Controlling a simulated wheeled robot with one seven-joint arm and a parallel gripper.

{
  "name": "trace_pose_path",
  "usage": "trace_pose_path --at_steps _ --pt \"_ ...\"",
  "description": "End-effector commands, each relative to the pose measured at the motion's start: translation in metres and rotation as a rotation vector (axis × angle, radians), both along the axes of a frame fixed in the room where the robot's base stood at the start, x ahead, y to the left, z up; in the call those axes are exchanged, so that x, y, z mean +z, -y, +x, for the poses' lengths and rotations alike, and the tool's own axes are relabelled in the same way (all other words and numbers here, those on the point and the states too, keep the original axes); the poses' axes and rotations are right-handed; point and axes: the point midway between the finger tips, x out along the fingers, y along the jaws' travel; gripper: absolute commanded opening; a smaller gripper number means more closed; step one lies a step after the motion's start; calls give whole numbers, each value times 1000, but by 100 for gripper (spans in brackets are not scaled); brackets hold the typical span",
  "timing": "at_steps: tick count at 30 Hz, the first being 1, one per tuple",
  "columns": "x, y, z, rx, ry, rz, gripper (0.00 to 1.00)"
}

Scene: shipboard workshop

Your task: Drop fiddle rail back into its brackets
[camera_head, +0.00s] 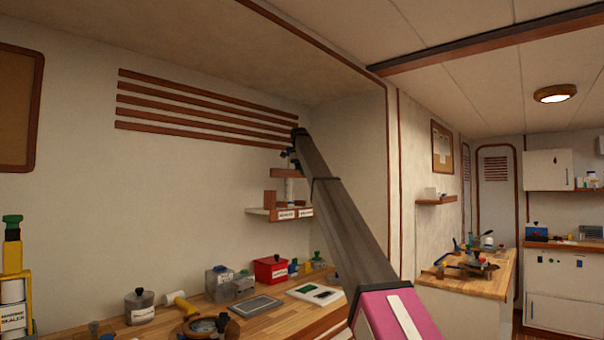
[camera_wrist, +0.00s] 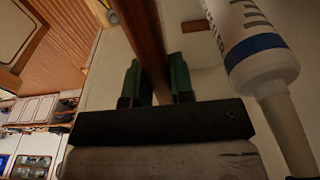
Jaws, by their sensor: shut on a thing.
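The fiddle rail (camera_wrist: 146,38) is a brown wooden bar. In the wrist view my gripper (camera_wrist: 156,82) is shut on it, with one green pad on each side. In the head view my gripper (camera_head: 292,158) is in front of the back wall, and the rail (camera_head: 287,173) shows as a short brown bar above the small shelf (camera_head: 259,212). The rail is apart from the shelf edge. Brown pieces (camera_head: 270,198) stand on the shelf; I cannot tell whether they are brackets. My arm hides the shelf's right end.
A white tube with a blue band (camera_wrist: 258,45) is close to the right of my gripper. Below the shelf, a wooden workbench (camera_head: 222,318) holds a red box (camera_head: 270,270), grey tins (camera_head: 228,284) and a lidded pot (camera_head: 139,306). Brown slats (camera_head: 200,110) run along the wall above.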

Motion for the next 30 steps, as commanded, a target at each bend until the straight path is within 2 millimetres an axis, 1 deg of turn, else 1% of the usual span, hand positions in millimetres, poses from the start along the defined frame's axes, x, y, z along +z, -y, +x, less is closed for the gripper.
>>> trace_pose_path --at_steps 8,21,25,30 --pt "-12 0 -1 0 0 0 0" --pt "-48 0 -1 0 0 0 0" --pt "-55 0 0 0 0 0 0" --pt "-58 0 0 0 1 0 0"
